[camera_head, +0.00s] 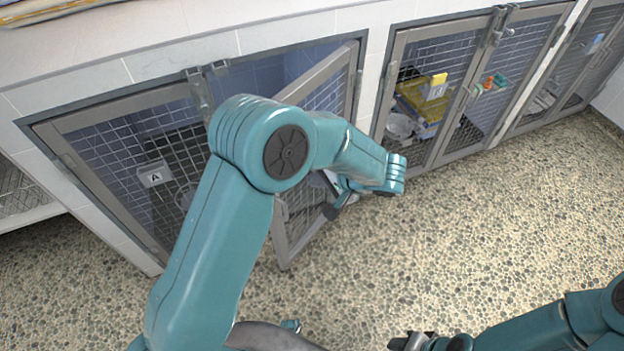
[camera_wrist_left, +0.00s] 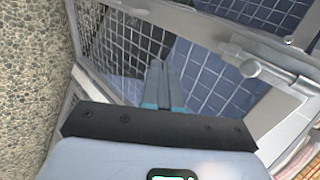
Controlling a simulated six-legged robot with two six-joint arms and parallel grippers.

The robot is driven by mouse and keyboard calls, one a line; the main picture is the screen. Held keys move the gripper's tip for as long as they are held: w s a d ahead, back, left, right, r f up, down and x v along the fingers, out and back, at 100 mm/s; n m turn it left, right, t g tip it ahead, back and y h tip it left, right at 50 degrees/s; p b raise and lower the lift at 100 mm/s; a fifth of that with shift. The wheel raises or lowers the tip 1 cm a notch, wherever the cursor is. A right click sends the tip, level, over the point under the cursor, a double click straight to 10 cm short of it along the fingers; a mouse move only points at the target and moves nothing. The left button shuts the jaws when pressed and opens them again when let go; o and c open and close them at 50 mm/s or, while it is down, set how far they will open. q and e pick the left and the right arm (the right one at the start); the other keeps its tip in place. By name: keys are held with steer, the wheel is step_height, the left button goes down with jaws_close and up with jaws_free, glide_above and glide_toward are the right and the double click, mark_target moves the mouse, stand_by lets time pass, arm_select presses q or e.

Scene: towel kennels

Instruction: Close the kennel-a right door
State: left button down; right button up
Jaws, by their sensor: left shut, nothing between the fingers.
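The kennel-a right door (camera_head: 281,238), a grey metal frame with wire mesh, stands open, swung out over the floor from its right side. The kennel-a left door (camera_head: 92,192) beside it bears a tag "A" (camera_head: 155,175) and looks shut. My left gripper (camera_head: 347,196) is on the far side of my left arm, by the lower part of the open door. In the left wrist view its fingers (camera_wrist_left: 165,85) are together and empty, in front of mesh; contact is unclear. My right gripper (camera_head: 412,342) is cut off at the bottom edge.
A metal latch (camera_wrist_left: 255,66) shows at the right in the left wrist view. The neighbouring kennel (camera_head: 384,110) to the right has shut doors and a yellow box (camera_head: 425,105) inside. The pebbled floor (camera_head: 480,235) in front is clear. My left arm hides part of kennel-a.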

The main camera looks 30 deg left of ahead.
arm_select(q)
steer(key=w+a+f, duration=0.1)
steer(key=a+f, duration=0.4)
steer(key=a, duration=0.4)
steer(key=shift+w+a+f, duration=0.2)
steer(key=shift+w+a, duration=0.15)
steer(key=shift+w, duration=0.05)
steer(key=w+a+m+t+h+b, duration=0.1)
steer(key=w+a+m+t+b, duration=0.1)
steer(key=a, duration=0.7)
steer(key=w+a+m+t+h+b, duration=0.1)
steer(key=w+a+m+b, duration=0.3)
steer(key=a, duration=0.5)
steer(key=shift+w+r+t+b, duration=0.4)
steer(key=shift+w+t+b, duration=0.1)
steer(key=shift+w+t, duration=0.3)
